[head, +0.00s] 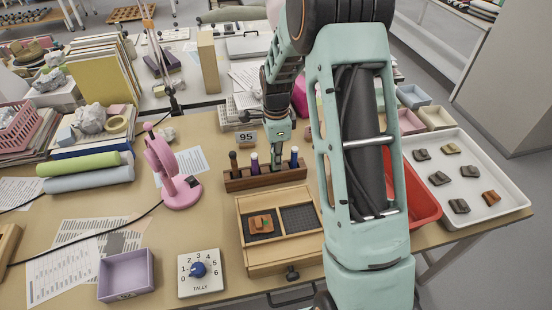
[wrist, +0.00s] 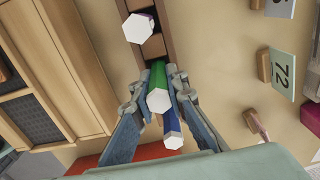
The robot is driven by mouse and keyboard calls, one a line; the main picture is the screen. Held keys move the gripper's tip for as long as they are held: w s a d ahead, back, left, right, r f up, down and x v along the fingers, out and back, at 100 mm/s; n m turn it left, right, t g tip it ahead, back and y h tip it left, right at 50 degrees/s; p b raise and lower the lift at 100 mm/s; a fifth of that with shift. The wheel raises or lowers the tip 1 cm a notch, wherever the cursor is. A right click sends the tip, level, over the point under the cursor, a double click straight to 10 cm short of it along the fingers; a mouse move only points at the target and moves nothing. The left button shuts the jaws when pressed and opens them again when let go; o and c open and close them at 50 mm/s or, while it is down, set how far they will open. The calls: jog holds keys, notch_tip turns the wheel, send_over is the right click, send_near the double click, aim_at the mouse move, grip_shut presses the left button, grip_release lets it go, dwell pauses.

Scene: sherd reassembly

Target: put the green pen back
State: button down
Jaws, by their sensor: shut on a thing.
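The wooden pen rack (head: 240,184) stands on the table behind the tray. My gripper (head: 277,141) is low over the rack, pointing down. In the wrist view its fingers are shut on the green pen (wrist: 157,86), one on each side. The pen's white hexagonal end faces the camera and its far end meets the rack (wrist: 149,45); I cannot tell how deep it sits. The purple pen (head: 254,163) stands in the rack to the left, and the blue pen (head: 294,158) to the right. In the wrist view the blue pen (wrist: 172,126) is close beside the fingers.
A dark pen-like tool (head: 233,161) stands at the rack's left end. A sherd tray (head: 257,257) lies in front, a pink stand (head: 178,192) to the left. A card marked 95 (head: 246,138) is behind. A red bin (head: 424,205) and white tray (head: 505,207) are right.

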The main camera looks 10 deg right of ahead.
jog(key=shift+f+b, duration=0.3)
jog(key=shift+f, duration=0.2)
jog(key=c, duration=1.9)
grip_release()
jog(key=shift+r, duration=0.2)
notch_tip(320, 180, up, 13)
jog(key=shift+f+p, duration=0.1)
jog(key=shift+p, duration=0.6)
